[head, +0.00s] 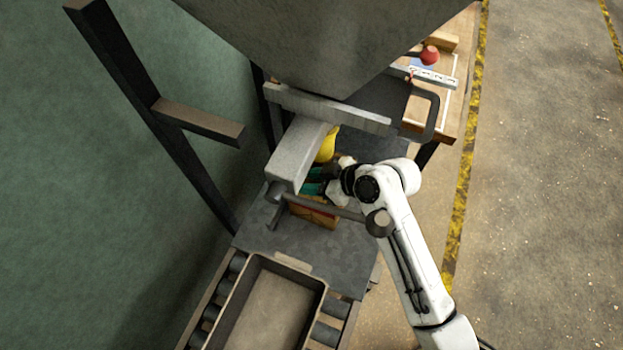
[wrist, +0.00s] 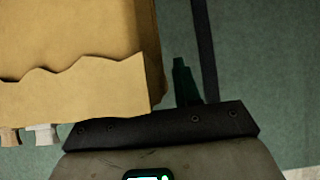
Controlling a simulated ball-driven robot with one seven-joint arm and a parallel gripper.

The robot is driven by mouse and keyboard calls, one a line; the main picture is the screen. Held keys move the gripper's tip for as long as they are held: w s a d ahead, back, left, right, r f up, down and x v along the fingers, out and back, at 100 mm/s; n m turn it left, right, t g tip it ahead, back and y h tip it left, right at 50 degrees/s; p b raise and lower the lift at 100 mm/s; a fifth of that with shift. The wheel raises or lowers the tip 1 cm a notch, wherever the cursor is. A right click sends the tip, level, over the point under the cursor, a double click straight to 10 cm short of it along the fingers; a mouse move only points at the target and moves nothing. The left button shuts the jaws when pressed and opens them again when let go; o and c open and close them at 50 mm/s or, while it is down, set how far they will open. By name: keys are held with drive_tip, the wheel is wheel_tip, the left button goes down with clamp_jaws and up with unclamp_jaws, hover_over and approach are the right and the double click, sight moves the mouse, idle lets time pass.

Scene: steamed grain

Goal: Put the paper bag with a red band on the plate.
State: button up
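A tan paper bag (head: 313,211) with a reddish strip stands under the hopper's frame in the head view, partly covered by a grey bar and my arm. In the wrist view a tan paper bag (wrist: 70,45) with a jagged top edge fills the upper left; no red band shows there. My gripper (head: 318,180), with teal fingertips, is right beside the bag in the head view. In the wrist view one dark finger (wrist: 185,82) shows just right of the bag; the other is hidden. I cannot tell whether the fingers hold anything. The dark metal plate (head: 335,263) lies in front of the bag.
A grey hopper (head: 320,35) hangs above, with a chute (head: 300,150) and bars close to my arm. A yellow object (head: 327,145) is behind my gripper. An empty tray (head: 318,300) sits on rollers in front. A table (head: 455,105) with a red knob is behind right.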

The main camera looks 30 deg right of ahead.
drive_tip(key=shift+r, duration=0.1)
drive_tip(key=v, duration=1.2)
drive_tip(key=s+d+f+m+g+h, duration=0.2)
drive_tip(key=s+f+m+g+h, duration=0.4)
drive_tip(key=s+f, duration=0.4)
drive_tip(key=s+m+g, duration=0.1)
drive_tip(key=s, duration=0.4)
drive_tip(key=shift+s+m+g+b, duration=0.2)
drive_tip(key=shift+m+g+b, duration=0.1)
drive_tip(key=shift+m+b, duration=0.1)
drive_tip(key=shift+d, duration=0.1)
